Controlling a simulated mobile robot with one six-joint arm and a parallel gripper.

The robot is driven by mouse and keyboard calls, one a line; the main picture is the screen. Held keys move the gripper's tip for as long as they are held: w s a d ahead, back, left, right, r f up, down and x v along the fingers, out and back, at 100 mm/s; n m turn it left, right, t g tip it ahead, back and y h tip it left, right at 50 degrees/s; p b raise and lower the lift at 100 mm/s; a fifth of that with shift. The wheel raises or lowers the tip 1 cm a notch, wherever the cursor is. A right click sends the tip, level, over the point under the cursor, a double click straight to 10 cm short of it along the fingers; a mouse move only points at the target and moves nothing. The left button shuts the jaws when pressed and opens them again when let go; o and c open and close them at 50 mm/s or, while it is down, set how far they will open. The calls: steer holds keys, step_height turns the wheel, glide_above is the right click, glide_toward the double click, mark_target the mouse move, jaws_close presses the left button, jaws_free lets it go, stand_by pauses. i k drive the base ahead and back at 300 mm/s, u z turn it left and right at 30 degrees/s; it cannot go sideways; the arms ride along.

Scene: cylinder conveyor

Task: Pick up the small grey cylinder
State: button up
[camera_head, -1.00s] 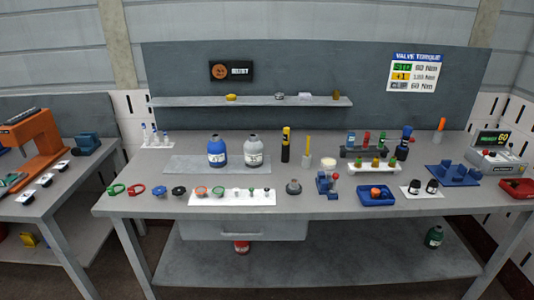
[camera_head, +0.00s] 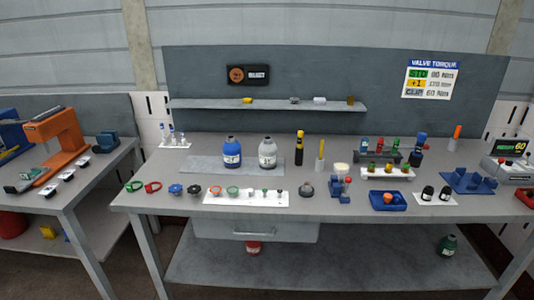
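A small dark grey round piece (camera_head: 307,190) stands near the front middle of the grey workbench (camera_head: 330,209), just right of a white strip. A small grey item (camera_head: 294,100) also sits on the wall shelf. Both are too small for me to tell which is the grey cylinder. My gripper is not in view.
A white strip (camera_head: 210,202) bears several small round parts. Blue (camera_head: 232,153) and white (camera_head: 267,153) bottles stand behind it. A blue tray (camera_head: 378,204) is to the right. An orange machine (camera_head: 62,145) stands on the left table. The bench's front edge is mostly clear.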

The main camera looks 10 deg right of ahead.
mark_target(268, 149)
steer(key=u, duration=0.05)
steer(key=i, duration=0.95)
steer(key=u, duration=5)
steer(key=i, duration=0.1)
steer(key=z, duration=3.45)
